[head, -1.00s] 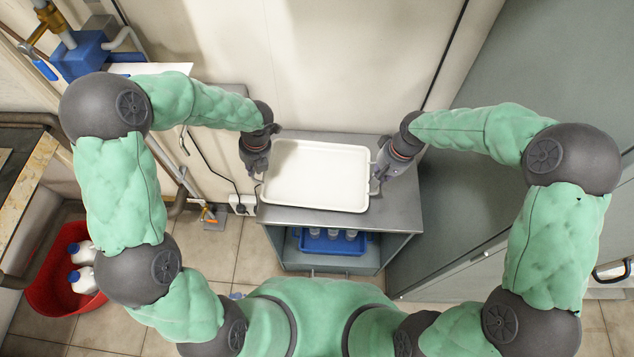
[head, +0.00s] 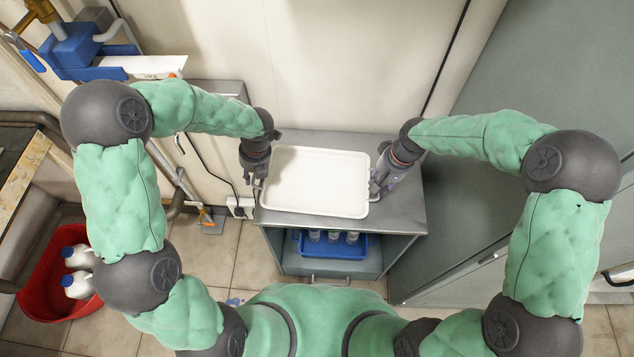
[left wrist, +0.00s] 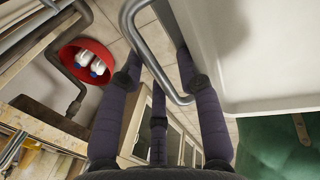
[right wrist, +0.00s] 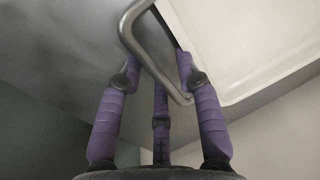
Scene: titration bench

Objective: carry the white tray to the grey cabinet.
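The white tray (head: 315,180) is level over the top of the grey cabinet (head: 400,212) in the head view. I cannot tell whether its underside touches the top. My left gripper (head: 260,184) is at the tray's left end, its fingers around the metal handle, which shows in the left wrist view (left wrist: 160,62). My right gripper (head: 376,186) is at the right end, its fingers around the other handle, seen in the right wrist view (right wrist: 150,55). The tray looks empty. The finger contact on the handles is partly hidden.
A blue bin (head: 340,246) with several bottles sits on the cabinet's open shelf. A tall grey unit (head: 500,190) stands close on the right. A red tub (head: 48,298) with white bottles is on the floor at left. A pale wall (head: 330,60) is behind.

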